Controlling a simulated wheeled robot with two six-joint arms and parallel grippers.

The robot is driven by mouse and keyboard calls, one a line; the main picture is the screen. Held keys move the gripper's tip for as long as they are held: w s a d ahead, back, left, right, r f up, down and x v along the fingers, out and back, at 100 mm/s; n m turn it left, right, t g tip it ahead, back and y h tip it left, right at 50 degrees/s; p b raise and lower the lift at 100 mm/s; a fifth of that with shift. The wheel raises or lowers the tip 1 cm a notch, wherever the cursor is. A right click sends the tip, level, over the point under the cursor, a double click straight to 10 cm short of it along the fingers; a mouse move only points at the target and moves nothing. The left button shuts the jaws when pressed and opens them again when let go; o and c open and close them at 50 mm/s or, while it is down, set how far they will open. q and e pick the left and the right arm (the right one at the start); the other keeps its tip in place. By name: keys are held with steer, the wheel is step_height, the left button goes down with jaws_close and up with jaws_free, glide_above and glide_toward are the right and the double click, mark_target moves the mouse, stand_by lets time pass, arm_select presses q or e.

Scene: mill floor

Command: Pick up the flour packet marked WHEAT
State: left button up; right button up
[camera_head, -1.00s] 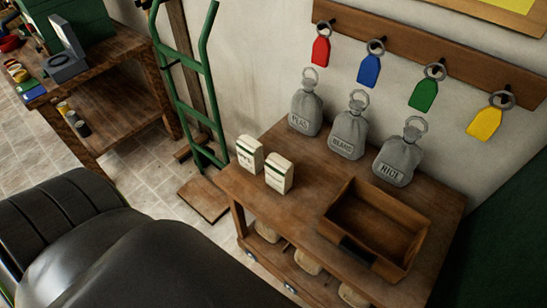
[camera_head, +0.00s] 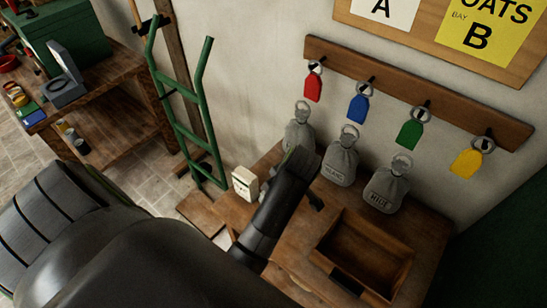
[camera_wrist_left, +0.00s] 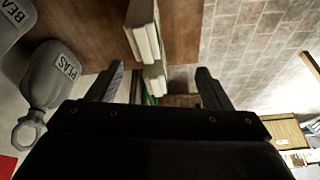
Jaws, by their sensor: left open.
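One white flour packet (camera_head: 245,183) stands at the back left corner of the wooden table (camera_head: 285,250); its marking is too small to read. A second packet is hidden behind my left arm in the head view. The left wrist view shows two pale packets, a nearer one (camera_wrist_left: 143,32) and another (camera_wrist_left: 154,78), with no readable label, so I cannot tell which is WHEAT. My left gripper (camera_head: 308,178) is over the table, right of the visible packet; in the left wrist view it (camera_wrist_left: 159,70) is open and empty, the packets beyond its fingers. My right gripper is out of view.
Grey sacks marked PEAS (camera_wrist_left: 50,75), BEANS (camera_head: 340,163) and RIDE or similar (camera_head: 385,188) stand along the wall. An open wooden box (camera_head: 365,252) is at the table's front right. A green hand truck (camera_head: 187,110) stands left. Coloured tags (camera_head: 411,133) hang above.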

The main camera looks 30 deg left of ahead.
arm_select(q)
step_height(320, 180, up, 3)
steer(key=w+d+n, duration=0.2)
steer(key=w+n, duration=0.1)
steer(key=b+x, duration=0.4)
steer(key=x, duration=0.1)
steer(key=b+x, duration=0.2)
steer(key=shift+s+f, duration=0.3)
steer(key=shift+s, duration=0.05)
steer(key=x, duration=0.3)
steer(key=shift+a+f, duration=0.2)
steer(key=shift+a, duration=0.05)
steer(key=shift+x, duration=0.75)
steer(key=shift+p+x, duration=0.3)
steer(key=shift+x, duration=2)
steer(key=c, duration=1.3)
steer(key=shift+c, duration=0.2)
steer(key=shift+r, duration=0.1)
